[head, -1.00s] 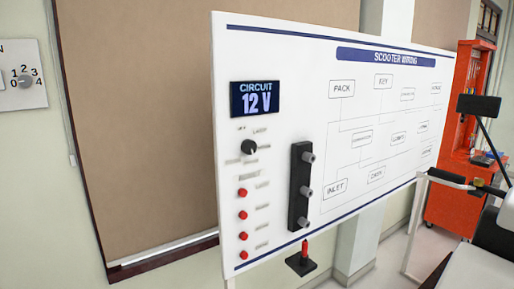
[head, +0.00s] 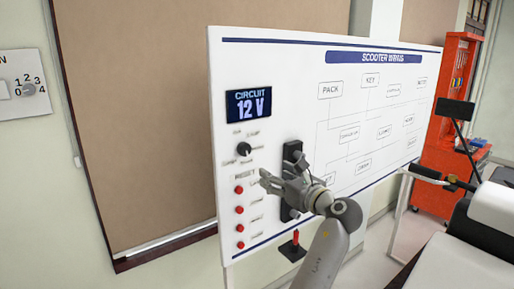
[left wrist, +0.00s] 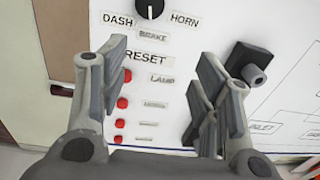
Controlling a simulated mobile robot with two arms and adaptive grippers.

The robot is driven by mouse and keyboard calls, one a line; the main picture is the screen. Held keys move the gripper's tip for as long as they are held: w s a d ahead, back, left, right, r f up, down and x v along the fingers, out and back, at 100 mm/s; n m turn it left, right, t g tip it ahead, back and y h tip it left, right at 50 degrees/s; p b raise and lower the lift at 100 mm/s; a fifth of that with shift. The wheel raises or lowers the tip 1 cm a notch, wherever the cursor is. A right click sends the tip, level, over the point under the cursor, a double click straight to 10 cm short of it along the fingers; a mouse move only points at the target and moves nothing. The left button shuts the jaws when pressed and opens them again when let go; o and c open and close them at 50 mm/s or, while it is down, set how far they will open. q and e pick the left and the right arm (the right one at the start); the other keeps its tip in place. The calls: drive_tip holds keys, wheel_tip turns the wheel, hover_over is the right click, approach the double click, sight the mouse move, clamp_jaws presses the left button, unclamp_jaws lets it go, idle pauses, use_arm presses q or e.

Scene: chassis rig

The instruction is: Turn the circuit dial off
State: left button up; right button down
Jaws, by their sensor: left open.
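The circuit dial (head: 244,149) is a round black knob on the white board (head: 300,60), below a display (head: 248,105) reading "CIRCUIT 12 V". In the left wrist view the dial (left wrist: 149,8) is cut by the top edge, with "DASH" and "HORN" labels at its sides. A pale mark shows on it; its exact setting is too small to tell. My left gripper (head: 272,176) is open and empty, below and right of the dial. In the left wrist view its spread fingers (left wrist: 162,70) stand either side of the "RESET" label, with the dial beyond them. My right gripper is not in view.
Several red buttons (head: 239,210) line the board below the dial. A black block with grey knobs (head: 292,150) is close beside my gripper, partly hidden by it. A red-topped stand (head: 295,240) is below. Another dial panel (head: 20,95) hangs at far left.

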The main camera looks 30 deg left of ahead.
sight(246, 150)
use_arm(q)
wheel_tip(246, 150, up, 4)
drive_tip(key=s, duration=0.2)
drive_tip(key=shift+g+y, duration=0.4)
drive_tip(key=p+x, duration=0.4)
drive_tip(key=x, duration=0.6)
drive_tip(key=shift+w+a+f+p, duration=0.2)
drive_tip(key=shift+w+a+p, duration=0.25)
drive_tip(key=shift+a, duration=0.1)
drive_tip(key=shift+s, duration=0.1)
drive_tip(key=shift+c, duration=0.5)
drive_tip(key=c, duration=0.9)
